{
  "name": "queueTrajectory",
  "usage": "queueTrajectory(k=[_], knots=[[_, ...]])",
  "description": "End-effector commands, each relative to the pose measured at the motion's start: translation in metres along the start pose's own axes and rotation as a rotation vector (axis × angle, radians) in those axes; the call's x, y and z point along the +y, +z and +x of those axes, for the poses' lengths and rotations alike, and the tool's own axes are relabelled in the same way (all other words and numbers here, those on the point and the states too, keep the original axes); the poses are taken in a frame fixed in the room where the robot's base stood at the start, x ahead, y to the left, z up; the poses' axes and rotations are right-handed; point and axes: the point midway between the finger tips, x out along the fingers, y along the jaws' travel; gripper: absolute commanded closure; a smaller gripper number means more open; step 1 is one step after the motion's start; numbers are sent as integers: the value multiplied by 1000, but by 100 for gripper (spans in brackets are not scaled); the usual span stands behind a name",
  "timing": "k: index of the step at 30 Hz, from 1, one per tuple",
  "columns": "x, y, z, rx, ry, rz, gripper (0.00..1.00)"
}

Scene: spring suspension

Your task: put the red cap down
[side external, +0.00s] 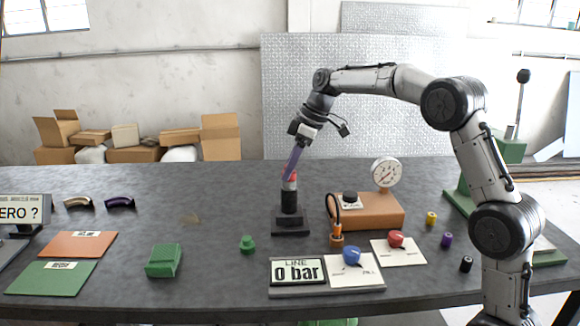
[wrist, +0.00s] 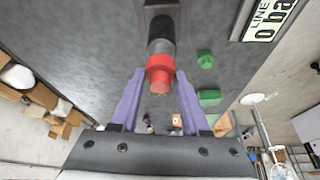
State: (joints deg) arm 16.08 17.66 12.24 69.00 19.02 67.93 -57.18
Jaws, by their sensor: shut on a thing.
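The red cap (side external: 293,176) is at the top of an upright cylinder (side external: 289,201), grey above and black below, on a dark stand (side external: 290,224). My gripper (side external: 288,178) reaches down from above, tilted, with its purple fingers at the cap. In the wrist view the red cap (wrist: 160,68) lies between the two fingertips (wrist: 160,76), in line with the cylinder's grey end (wrist: 161,47). The gripper is shut on the cap. The cap looks in contact with the cylinder, but I cannot tell how firmly it sits.
Right of the stand are an orange-brown block (side external: 375,213) with a round gauge (side external: 386,172) and a "0 bar" display (side external: 297,272). A green knobbed piece (side external: 248,244) and a green block (side external: 164,261) lie front left. Orange (side external: 76,246) and green (side external: 50,279) mats lie further left.

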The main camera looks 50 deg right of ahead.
Motion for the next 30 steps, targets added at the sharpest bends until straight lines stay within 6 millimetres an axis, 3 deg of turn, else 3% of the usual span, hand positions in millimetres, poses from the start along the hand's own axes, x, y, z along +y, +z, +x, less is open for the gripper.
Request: queueTrajectory(k=[7,8,13,23,30], knots=[[0,1,2,-1,-1,0,100],[0,1,3,-1,-1,0,53],[0,1,2,-1,0,0,25],[0,0,0,0,1,-1,25],[1,-1,-34,3,5,-1,25]])
